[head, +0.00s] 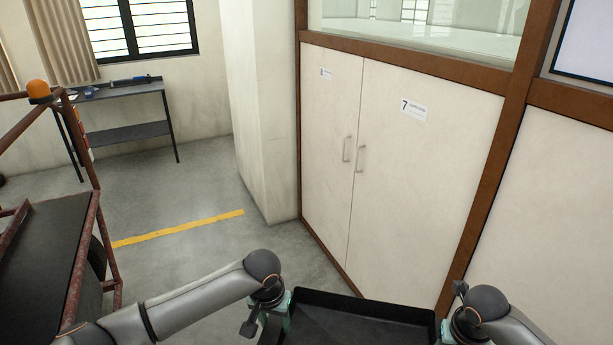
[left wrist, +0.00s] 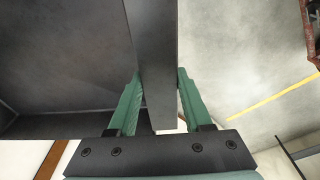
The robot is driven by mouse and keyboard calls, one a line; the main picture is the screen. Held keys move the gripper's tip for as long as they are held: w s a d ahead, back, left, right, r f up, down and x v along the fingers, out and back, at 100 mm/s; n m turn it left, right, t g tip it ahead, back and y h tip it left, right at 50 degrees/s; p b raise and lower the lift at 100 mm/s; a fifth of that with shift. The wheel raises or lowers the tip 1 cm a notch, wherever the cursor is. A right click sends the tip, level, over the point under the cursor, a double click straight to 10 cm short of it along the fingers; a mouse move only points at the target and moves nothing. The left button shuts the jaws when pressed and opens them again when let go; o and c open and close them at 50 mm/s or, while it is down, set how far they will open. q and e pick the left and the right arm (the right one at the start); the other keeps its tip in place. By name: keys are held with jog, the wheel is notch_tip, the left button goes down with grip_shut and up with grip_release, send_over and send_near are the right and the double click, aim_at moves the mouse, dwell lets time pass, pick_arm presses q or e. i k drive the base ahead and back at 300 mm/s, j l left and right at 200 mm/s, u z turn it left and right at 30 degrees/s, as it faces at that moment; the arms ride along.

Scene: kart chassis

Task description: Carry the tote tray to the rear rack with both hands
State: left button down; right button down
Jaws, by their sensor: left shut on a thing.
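The black tote tray (head: 360,325) is at the bottom of the head view, between my two arms, and its near part is cut off. It looks empty where it shows. My left gripper (head: 266,322) is at the tray's left side. In the left wrist view its green fingers (left wrist: 160,100) are on both sides of the tray's dark wall (left wrist: 152,60), shut on it. My right gripper (head: 447,328) is at the tray's right side; its fingers are mostly hidden, so its grip cannot be told. I cannot tell which thing is the rear rack.
A rusty red frame with a dark deck (head: 45,250) and an orange beacon (head: 38,90) stands at left. A dark two-level bench (head: 125,132) is by the window. White cupboard doors (head: 400,180) stand close ahead. Grey floor with a yellow line (head: 180,229) is clear between.

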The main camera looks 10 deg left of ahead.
aim_at(28, 285)
jog(key=i+j+u, duration=0.1)
jog(key=i+u, duration=0.65)
jog(key=i, duration=0.15)
jog(key=i+u, duration=0.35)
jog(key=i, duration=0.75)
jog(key=i+z, duration=0.25)
jog(key=i, duration=0.25)
jog(key=i+z, duration=0.1)
jog(key=z, duration=0.35)
jog(key=j+z, duration=0.1)
jog(key=z, duration=0.35)
jog(key=i+j+z, duration=0.15)
jog(key=z, duration=0.3)
jog(key=j+z, duration=0.1)
jog(key=z, duration=0.3)
